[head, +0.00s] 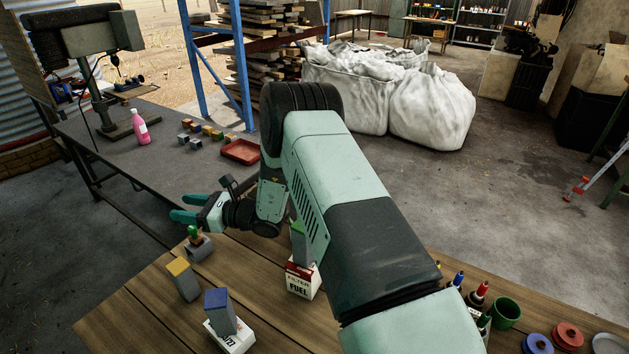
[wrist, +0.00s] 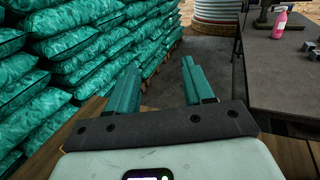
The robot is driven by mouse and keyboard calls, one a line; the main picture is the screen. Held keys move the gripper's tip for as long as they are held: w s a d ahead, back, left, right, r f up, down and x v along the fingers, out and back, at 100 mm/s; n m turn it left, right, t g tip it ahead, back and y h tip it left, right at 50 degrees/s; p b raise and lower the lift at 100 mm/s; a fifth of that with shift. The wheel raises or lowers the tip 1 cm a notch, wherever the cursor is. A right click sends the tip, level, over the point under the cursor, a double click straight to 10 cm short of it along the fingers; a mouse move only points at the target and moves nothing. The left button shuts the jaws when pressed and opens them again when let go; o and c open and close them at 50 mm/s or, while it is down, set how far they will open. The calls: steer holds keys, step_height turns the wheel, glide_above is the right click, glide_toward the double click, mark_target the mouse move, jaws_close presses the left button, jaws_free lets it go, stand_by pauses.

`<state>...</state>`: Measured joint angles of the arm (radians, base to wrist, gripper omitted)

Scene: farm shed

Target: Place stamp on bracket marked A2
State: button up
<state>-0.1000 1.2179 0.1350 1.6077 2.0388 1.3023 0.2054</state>
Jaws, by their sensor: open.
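A small piece with a green knob (head: 194,232), which looks like the stamp, is upright at a grey block (head: 199,248) near the wooden table's far left edge. Whether it rests on or in that block is unclear. My gripper (head: 178,207) is open and empty, pointing left, beyond and slightly left of the green knob and apart from it. In the wrist view, nothing is between the parted fingers (wrist: 159,64). No A2 marking is readable. Grey blocks with a yellow top (head: 183,278) and a blue top (head: 220,311) stand nearby.
A white fuel filter box (head: 302,282) stands mid-table, with a green-topped block (head: 299,243) partly behind my arm. A green cup (head: 506,313) and bottles are at right. Another bench has a red tray (head: 240,151) and pink bottle (head: 140,128). Green sacks (wrist: 60,70) are stacked left in the wrist view.

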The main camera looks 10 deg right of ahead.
steer(key=s+d+r+n+g+h, duration=0.2)
steer(key=s+r+n+g, duration=0.2)
steer(key=s+r+n, duration=0.45)
steer(key=s+d+r+n+g+h, duration=0.25)
steer(key=s+r+n, duration=0.2)
steer(key=r, duration=0.75)
steer(key=s+d+r+n+t+h, duration=0.2)
steer(key=s+d+r+n+h, duration=0.1)
steer(key=s+d, duration=0.4)
steer(key=s+d+r+n+t+h, duration=0.1)
steer(key=s+d+r+n+h, duration=0.2)
steer(key=s+d+h, duration=0.2)
steer(key=s+d+r+n+t+h, duration=0.2)
steer(key=s+d+r+n+h, duration=0.1)
steer(key=s+d, duration=0.7)
steer(key=shift+s+d+t+h, duration=0.35)
steer(key=shift+d+h, duration=0.3)
steer(key=shift+d, duration=0.35)
steer(key=shift+r, duration=0.1)
